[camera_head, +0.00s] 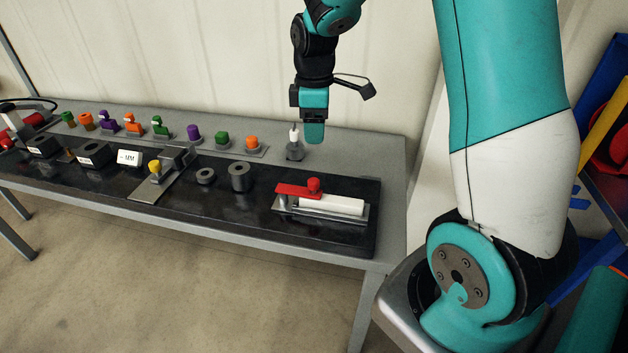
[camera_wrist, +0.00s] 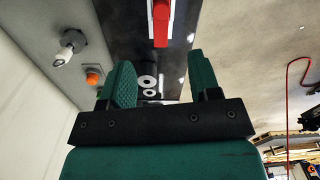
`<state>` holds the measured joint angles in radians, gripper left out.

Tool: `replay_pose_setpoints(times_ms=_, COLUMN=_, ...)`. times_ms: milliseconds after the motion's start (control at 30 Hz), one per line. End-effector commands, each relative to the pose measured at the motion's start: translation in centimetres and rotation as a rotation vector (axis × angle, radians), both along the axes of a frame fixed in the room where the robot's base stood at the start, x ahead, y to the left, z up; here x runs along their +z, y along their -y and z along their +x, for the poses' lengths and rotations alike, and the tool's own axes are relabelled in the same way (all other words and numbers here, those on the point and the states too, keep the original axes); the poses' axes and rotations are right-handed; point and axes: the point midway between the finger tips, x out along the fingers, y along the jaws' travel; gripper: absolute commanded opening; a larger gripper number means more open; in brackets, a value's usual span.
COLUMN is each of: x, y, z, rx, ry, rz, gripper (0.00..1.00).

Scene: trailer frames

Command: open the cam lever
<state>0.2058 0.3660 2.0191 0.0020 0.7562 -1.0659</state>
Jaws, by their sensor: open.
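The cam lever (camera_head: 292,190) is a red bar with a red knob on top. It lies roughly flat along a metal clamp fixture holding a white cylinder (camera_head: 332,205), at the right end of the black mat. The red lever also shows at the top of the wrist view (camera_wrist: 160,24), partly cut off by the frame edge. My gripper (camera_head: 313,138) hangs above the back of the table, behind and above the lever, and does not touch it. In the wrist view its two green fingers (camera_wrist: 162,82) stand apart with nothing between them.
A small grey piece with a white top (camera_head: 295,148) stands below my gripper. Grey rings (camera_head: 239,177) and a yellow-knobbed fixture (camera_head: 155,170) are left of the lever. Several coloured knobs line the table's back.

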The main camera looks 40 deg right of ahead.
Motion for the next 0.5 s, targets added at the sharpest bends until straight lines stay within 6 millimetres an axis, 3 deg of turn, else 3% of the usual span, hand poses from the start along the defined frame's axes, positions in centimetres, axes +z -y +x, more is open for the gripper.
replay_pose_setpoints(times_ms=500, x=-11.6, y=-0.1, z=-0.1, rx=0.001, ry=-0.005, rz=0.002, gripper=0.57)
